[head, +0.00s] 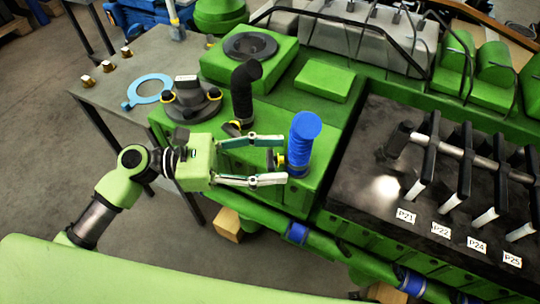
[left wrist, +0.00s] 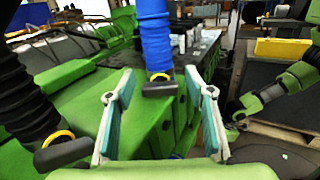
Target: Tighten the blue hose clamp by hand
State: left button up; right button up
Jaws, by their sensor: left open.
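The blue hose (head: 303,140) stands upright on the green engine block, with a lighter blue top. At its foot is its clamp, with a yellow ring and a dark handle (head: 281,160). My left gripper (head: 284,161) is open, with its fingertips on either side of the clamp handle and close to the hose. In the left wrist view the blue hose (left wrist: 155,40) and the clamp's dark handle with its yellow ring (left wrist: 159,87) show between and beyond the open fingers (left wrist: 160,100). I cannot see any finger touching the handle.
A black hose (head: 242,95) with a similar yellow-ringed clamp (head: 232,128) stands left of the blue one. A dark tray (head: 370,190) with labelled parts lies to the right. A grey table (head: 150,50) holds a light blue ring (head: 148,90). A green arm (left wrist: 290,85) shows in the wrist view.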

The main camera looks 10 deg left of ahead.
pick_arm(q)
jog(key=c, duration=1.2)
jog(key=shift+o, duration=0.2)
jog(key=shift+m, duration=0.3)
